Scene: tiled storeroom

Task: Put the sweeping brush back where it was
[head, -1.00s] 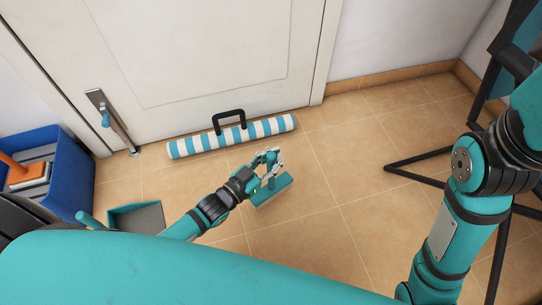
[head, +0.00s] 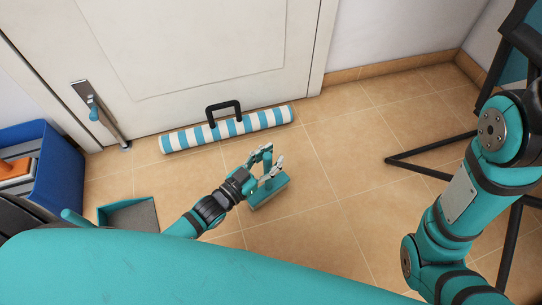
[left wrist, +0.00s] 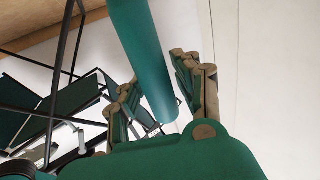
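The sweeping brush (head: 270,194) is teal, and its block appears to rest on the tiled floor in front of the door. In the left wrist view its thick teal handle (left wrist: 141,50) runs from the top edge down between the fingers. My left gripper (head: 274,155) is at the handle, with one finger on each side. The fingers are spread, with a narrow gap beside the handle, so it looks open around it. The gripper also shows in the left wrist view (left wrist: 158,88). A teal dustpan (head: 133,216) lies left of the brush. My right gripper is out of view.
A blue-and-white striped roll (head: 180,137) with a black handle lies along the door (head: 200,50). A blue bin (head: 62,172) stands at the left. Black stand legs (head: 425,150) reach over the floor at the right. The floor (head: 340,215) right of the brush is clear.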

